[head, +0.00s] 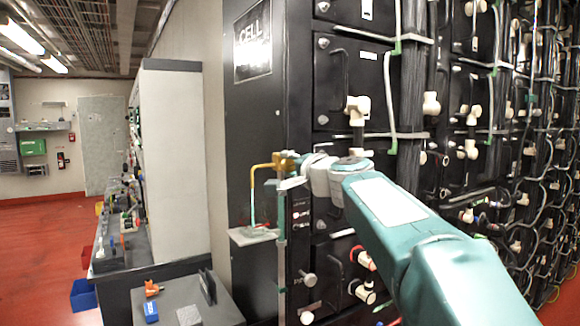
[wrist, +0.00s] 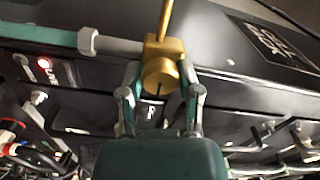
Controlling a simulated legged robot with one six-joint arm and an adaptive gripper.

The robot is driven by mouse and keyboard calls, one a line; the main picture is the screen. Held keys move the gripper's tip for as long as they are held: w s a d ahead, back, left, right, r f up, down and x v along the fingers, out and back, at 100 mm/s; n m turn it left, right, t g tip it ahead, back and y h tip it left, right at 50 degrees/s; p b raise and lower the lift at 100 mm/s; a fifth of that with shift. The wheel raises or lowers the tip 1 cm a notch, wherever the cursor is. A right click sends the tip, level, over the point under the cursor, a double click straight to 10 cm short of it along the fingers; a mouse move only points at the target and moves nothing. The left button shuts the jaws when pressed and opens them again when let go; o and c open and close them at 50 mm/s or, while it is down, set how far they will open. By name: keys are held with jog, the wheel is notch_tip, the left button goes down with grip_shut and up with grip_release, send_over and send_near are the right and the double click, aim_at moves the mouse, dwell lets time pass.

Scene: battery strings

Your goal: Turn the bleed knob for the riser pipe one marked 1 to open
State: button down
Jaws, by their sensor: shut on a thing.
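The brass bleed knob (wrist: 158,76) is round, with a dark slot-like line on its face. My gripper (wrist: 160,88) has one finger on each side of it and is shut on it. A brass stem runs up from the knob's block, and a grey fitting (wrist: 96,42) joins it to a teal pipe (wrist: 40,37). In the head view my gripper (head: 302,163) is at the top of a thin upright riser pipe (head: 282,235), beside a bent brass tube (head: 258,170). My wrist hides the knob there. I cannot read a 1 marking.
A small shelf (head: 243,238) with a clear vessel sits below the brass tube. Battery racks (head: 335,75) with cables fill the right. A grey bench (head: 172,300) holds an orange tool (head: 152,288) and a blue item (head: 150,312). Red floor is clear at far left.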

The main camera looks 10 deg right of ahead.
jog(key=n, duration=0.4)
jog(key=shift+w+a+f+n, duration=0.1)
jog(key=shift+a+f+n, duration=0.05)
jog(key=shift+f+n, duration=0.2)
jog(key=n, duration=0.4)
jog(key=shift+n, duration=0.25)
jog(key=n, duration=0.4)
jog(key=shift+n, duration=1.8)
jog(key=shift+r, duration=0.15)
jog(key=shift+r, duration=0.1)
jog(key=shift+c, duration=1.5)
grip_release()
